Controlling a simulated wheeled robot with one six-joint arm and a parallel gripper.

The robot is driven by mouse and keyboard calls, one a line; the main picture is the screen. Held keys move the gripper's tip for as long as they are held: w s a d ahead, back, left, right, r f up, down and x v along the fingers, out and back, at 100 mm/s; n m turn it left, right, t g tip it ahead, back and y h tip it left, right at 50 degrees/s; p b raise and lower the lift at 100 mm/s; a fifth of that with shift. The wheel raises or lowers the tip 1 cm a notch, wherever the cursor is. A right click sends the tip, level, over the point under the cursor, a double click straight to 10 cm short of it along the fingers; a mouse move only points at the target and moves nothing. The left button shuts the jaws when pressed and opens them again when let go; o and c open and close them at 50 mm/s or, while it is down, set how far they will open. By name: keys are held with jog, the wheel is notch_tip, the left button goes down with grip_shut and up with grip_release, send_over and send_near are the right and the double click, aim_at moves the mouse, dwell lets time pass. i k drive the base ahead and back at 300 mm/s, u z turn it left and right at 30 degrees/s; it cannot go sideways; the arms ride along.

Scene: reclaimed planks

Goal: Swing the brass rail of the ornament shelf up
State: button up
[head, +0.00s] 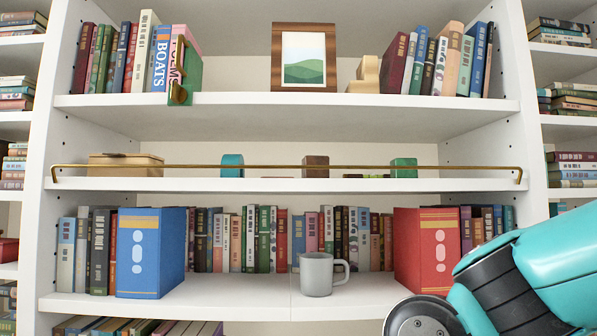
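The brass rail (270,167) is a thin bar running across the front of the middle ornament shelf (240,185) in the head view. It spans nearly the shelf's whole width. Its ends bend down beside the shelf's left and right front corners. The bar appears a little above the shelf's front edge, in front of the ornaments. My teal and black arm shows at the lower right, below and to the right of the rail. My gripper is not in view, so its state is hidden.
Behind the rail stand a tan box (125,159), a teal ornament (232,160), a brown block (315,160) and a green block (404,162). Below are a blue binder (152,253), a grey mug (317,274) and a red binder (424,251). Books fill the upper shelf's sides.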

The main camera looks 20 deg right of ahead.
aim_at(56, 165)
jog(key=k, duration=0.45)
jog(key=u, duration=1.6)
jog(key=i, duration=1.1)
jog(key=z, duration=2.25)
